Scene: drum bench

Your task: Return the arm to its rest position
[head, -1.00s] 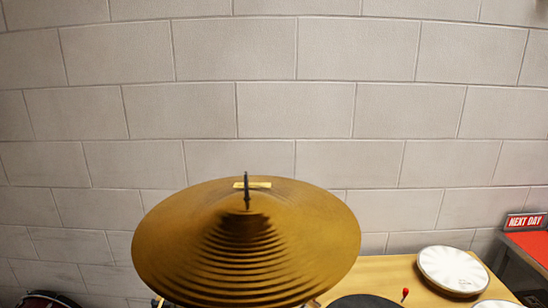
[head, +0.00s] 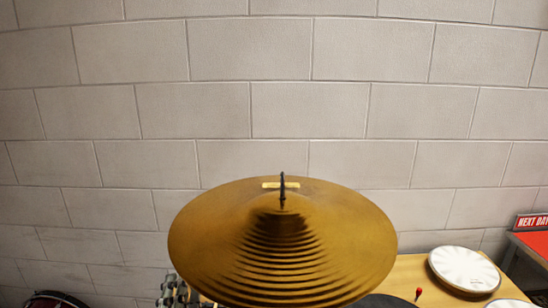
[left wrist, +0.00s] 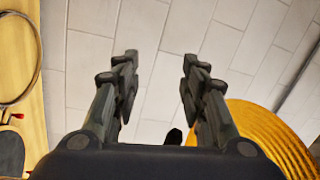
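My left gripper (head: 174,287) shows partly at the lower left edge of the cymbal in the head view, and the rest is hidden or out of frame. In the left wrist view the left gripper (left wrist: 158,80) is open, its two fingers wide apart with nothing between the tips. Only the pale block wall lies behind the tips. My right gripper is in neither view.
A large brass cymbal (head: 283,240) fills the lower middle of the head view; its edge (left wrist: 265,130) is right of the fingers in the wrist view. A wooden bench (head: 408,272) holds a white round drum pad (head: 464,270). A red drum (head: 50,300) is lower left.

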